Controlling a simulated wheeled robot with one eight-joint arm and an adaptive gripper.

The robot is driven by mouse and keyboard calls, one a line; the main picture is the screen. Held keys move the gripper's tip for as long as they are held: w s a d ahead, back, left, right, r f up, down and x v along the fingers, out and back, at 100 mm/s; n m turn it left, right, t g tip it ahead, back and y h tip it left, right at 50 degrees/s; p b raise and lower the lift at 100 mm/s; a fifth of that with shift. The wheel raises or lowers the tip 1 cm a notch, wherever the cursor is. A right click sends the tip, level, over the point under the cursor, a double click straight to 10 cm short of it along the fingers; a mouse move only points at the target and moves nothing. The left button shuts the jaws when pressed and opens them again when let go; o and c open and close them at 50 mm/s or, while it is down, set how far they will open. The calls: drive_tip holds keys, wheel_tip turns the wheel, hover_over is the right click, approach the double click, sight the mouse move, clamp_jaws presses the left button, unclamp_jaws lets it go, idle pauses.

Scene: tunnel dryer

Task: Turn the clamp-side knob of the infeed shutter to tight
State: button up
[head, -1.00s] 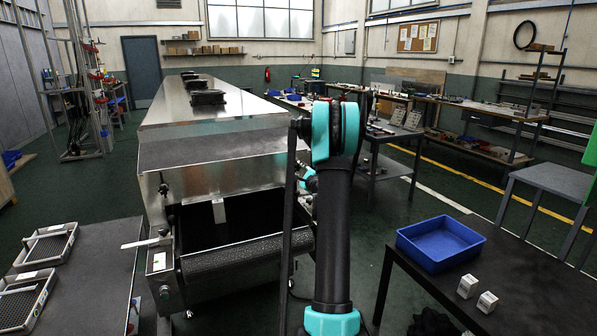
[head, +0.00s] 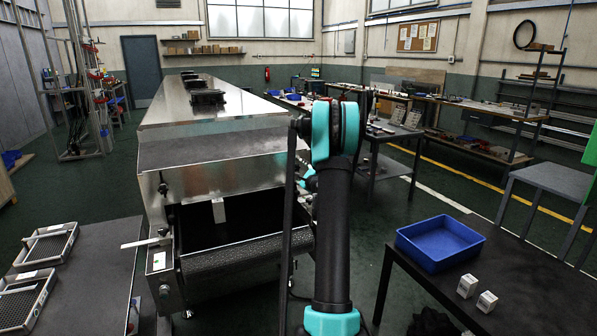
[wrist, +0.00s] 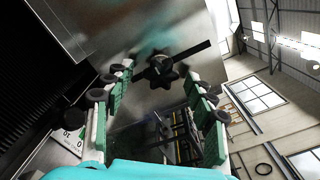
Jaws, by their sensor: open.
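A black star-shaped knob (wrist: 161,71) shows in the wrist view on a shiny metal side panel (wrist: 165,30), with a dark flat bar behind it. My gripper (wrist: 158,82) is open, its two green-padded fingers pointing toward the knob, one on each side of it. The knob appears at or just beyond the fingertips; I cannot tell whether they touch it. In the head view my arm hides most of the dryer's right side, and the gripper is mostly hidden behind it.
In the head view, other dark knobs (head: 163,188) sit on the dryer's left side. A mesh roller or belt (head: 235,254) lies below the opening. A table with trays (head: 100,240) stands left; a dark table with a blue bin (head: 440,243) stands right.

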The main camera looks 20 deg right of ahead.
drive_tip(key=s, duration=1.2)
drive_tip(key=shift+d, duration=0.2)
drive_tip(key=s+a+f+n+g+y, duration=0.1)
drive_tip(key=s+a+n+g, duration=0.1)
drive_tip(key=s+a+n, duration=0.45)
drive_tip(key=s+a+f+n+g+y, duration=0.1)
drive_tip(key=s+a+n+g+y, duration=0.15)
drive_tip(key=a, duration=0.75)
drive_tip(key=s+a+f+n+g+y, duration=0.1)
drive_tip(key=s+a+f+n+g, duration=0.15)
drive_tip(key=s+a+n, duration=0.45)
drive_tip(key=s+a+f+n+g+h, duration=0.1)
drive_tip(key=s+f+n+g+h, duration=0.1)
drive_tip(key=s, duration=0.9)
drive_tip(key=s+a+f+n+g+h, duration=0.1)
drive_tip(key=s+f+n+g+h, duration=0.2)
drive_tip(key=s, duration=0.9)
wheel_tip(320, 180, down, 4)
drive_tip(key=n+g, duration=0.1)
drive_tip(key=n, duration=0.3)
drive_tip(key=shift+r+n+g, duration=0.15)
drive_tip(key=shift+n+g, duration=0.15)
drive_tip(key=shift+g, duration=0.1)
